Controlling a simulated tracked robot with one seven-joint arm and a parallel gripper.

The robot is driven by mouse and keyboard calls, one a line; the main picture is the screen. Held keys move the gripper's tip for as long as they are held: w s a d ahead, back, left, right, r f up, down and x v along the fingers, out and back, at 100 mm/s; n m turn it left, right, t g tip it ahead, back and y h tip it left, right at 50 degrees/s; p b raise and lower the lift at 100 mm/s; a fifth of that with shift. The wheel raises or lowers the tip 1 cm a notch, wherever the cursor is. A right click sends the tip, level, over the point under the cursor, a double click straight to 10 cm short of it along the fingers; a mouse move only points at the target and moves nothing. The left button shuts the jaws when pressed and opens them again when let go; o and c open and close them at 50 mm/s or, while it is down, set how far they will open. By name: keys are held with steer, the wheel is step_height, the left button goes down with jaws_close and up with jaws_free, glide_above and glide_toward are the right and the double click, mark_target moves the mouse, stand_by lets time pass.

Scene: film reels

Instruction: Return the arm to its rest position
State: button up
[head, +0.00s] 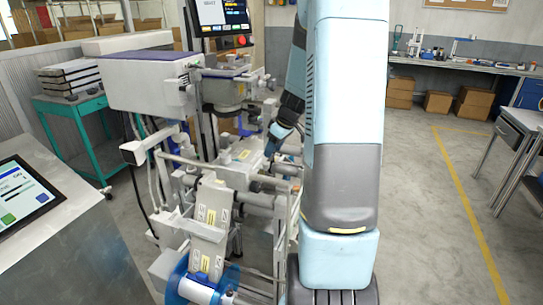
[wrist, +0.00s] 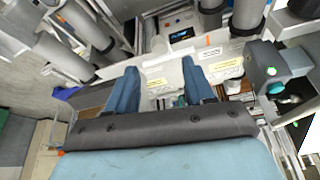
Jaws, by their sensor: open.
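My gripper (wrist: 162,72) is open in the wrist view, its two blue fingers apart with nothing held between them. Beyond the fingers lies a pale strip with yellow and white labels (wrist: 225,66). In the head view my gripper (head: 272,140) is small and partly hidden, over the middle of the film machine (head: 150,82). My light blue and grey arm stands in front and hides the machine's right side. The labelled film strip (head: 212,215) runs down to a blue reel (head: 180,285) at the bottom. I cannot tell whether my fingers touch the machine.
Machine rollers and rails (head: 265,200) crowd around my gripper. A grey counter with a tablet (head: 25,190) stands at left, with a teal cart (head: 75,120) behind. Boxes (head: 437,102) and a bench (head: 460,66) stand at the back right.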

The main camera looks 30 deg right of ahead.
steer(key=shift+s+d+r, duration=0.1)
steer(key=shift+s+r, duration=0.1)
steer(key=shift+r, duration=0.25)
steer(key=s+a+r+m+h, duration=0.1)
steer(key=s+a+r+m, duration=0.1)
steer(key=s+a+r, duration=1.05)
steer(key=s+a+r+m, duration=0.1)
steer(key=s+a+r, duration=0.2)
steer(key=s, duration=0.4)
steer(key=s+a+r+m+t+h, duration=0.1)
steer(key=s+a+r+m, duration=0.1)
steer(key=s, duration=0.5)
steer(key=shift+a+r+m+t, duration=0.3)
steer(key=shift+a+r, duration=0.2)
steer(key=shift+a, duration=0.75)
